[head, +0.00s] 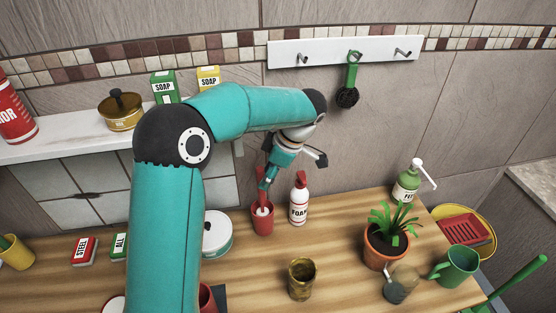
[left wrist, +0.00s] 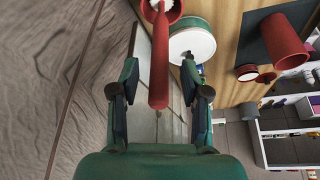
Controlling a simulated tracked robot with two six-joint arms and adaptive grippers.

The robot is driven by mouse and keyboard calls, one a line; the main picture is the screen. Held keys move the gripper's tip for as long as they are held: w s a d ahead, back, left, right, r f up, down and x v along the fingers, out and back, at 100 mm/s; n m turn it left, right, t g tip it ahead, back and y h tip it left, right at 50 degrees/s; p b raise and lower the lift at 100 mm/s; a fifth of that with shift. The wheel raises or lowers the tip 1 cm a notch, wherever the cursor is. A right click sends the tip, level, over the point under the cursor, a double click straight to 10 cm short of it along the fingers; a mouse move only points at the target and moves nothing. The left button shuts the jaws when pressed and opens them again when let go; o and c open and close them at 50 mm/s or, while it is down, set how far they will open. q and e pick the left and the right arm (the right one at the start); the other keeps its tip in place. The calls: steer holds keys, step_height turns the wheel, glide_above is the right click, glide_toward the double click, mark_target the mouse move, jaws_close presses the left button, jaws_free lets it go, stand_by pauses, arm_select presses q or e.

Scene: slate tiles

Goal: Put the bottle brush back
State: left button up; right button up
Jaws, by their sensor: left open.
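A red-handled brush (head: 262,200) stands in a red cup (head: 262,221) on the wooden counter, beside a white soap bottle with a red top. My left gripper (head: 267,180) reaches down over the cup. In the left wrist view the brush's red handle (left wrist: 159,60) runs between the two open fingers of my left gripper (left wrist: 160,78), with a gap on each side. White bristles show at the red cup's mouth (left wrist: 172,12). A green brush (head: 351,78) with a dark round head hangs on the middle hook of the white rail (head: 330,52). My right gripper is out of view.
The soap bottle (head: 299,203) stands close right of the cup, a white lidded pot (head: 218,238) left. An amber glass (head: 302,282), potted plant (head: 386,248), glass jar (head: 401,287) and green mug (head: 457,266) stand towards the front right. My left arm hides part of the counter.

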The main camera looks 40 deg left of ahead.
arm_select(q)
steer(key=v, duration=0.7)
steer(key=shift+r, duration=0.2)
steer(key=shift+f, duration=0.1)
